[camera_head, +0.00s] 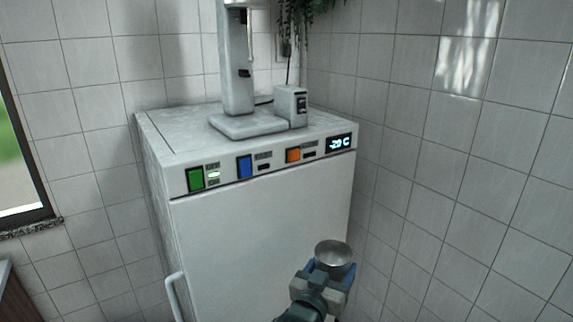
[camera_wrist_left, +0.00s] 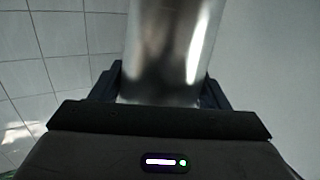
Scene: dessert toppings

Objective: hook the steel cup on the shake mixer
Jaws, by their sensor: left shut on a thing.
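The shake mixer (camera_head: 238,70) stands on top of a white freezer, with its flat base near the front edge; its upper end is cut off by the frame. My left gripper (camera_head: 328,272) is shut on the steel cup (camera_head: 333,252) in front of the freezer's right side, lower than the mixer. The cup's round top shows in the head view. In the left wrist view the shiny cup (camera_wrist_left: 170,50) stands between the two fingers of the gripper (camera_wrist_left: 165,92). My right gripper is not in view.
The freezer (camera_head: 265,215) has coloured switches, a lit display (camera_head: 340,143) and a door handle (camera_head: 174,297) at left. A small grey box (camera_head: 291,106) stands right beside the mixer base. A plant (camera_head: 303,15) hangs behind. Tiled walls close in the back and right.

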